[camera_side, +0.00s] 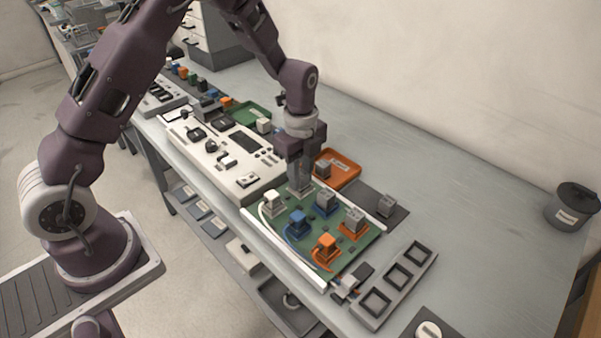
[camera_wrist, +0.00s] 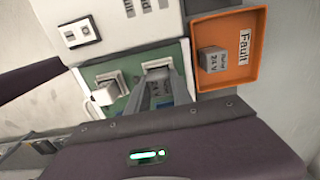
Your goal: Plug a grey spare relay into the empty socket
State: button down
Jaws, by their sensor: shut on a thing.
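My gripper (camera_side: 300,184) points down at the back-left corner of the green relay board (camera_side: 335,258). It is shut on a grey relay, which the fingers mostly hide. In the wrist view the fingers (camera_wrist: 165,85) reach to a white-rimmed socket (camera_wrist: 157,64). I cannot tell whether the relay is seated or just above it. A white relay (camera_side: 273,202), a blue relay (camera_side: 297,221) and an orange relay (camera_side: 326,246) stand along the board's front row. Grey relays (camera_side: 326,200) and (camera_side: 354,219) stand in the back row. Another grey relay (camera_side: 386,205) is on a dark mat.
An orange tray (camera_wrist: 254,75) labelled "Fault" holds a grey relay (camera_wrist: 212,60) close beside my gripper. A white control panel (camera_side: 222,150) adjoins the board. A grey rack with square pockets (camera_side: 394,288) lies to the right. The bench's back right is clear up to a dark bin (camera_side: 570,208).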

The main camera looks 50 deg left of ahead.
jog(key=c, duration=1.1)
grip_release()
jog(key=shift+o, duration=0.2)
jog(key=o, duration=0.3)
jog(key=shift+o, duration=0.2)
notch_tip(320, 180, up, 6)
jog(key=shift+r, duration=0.5)
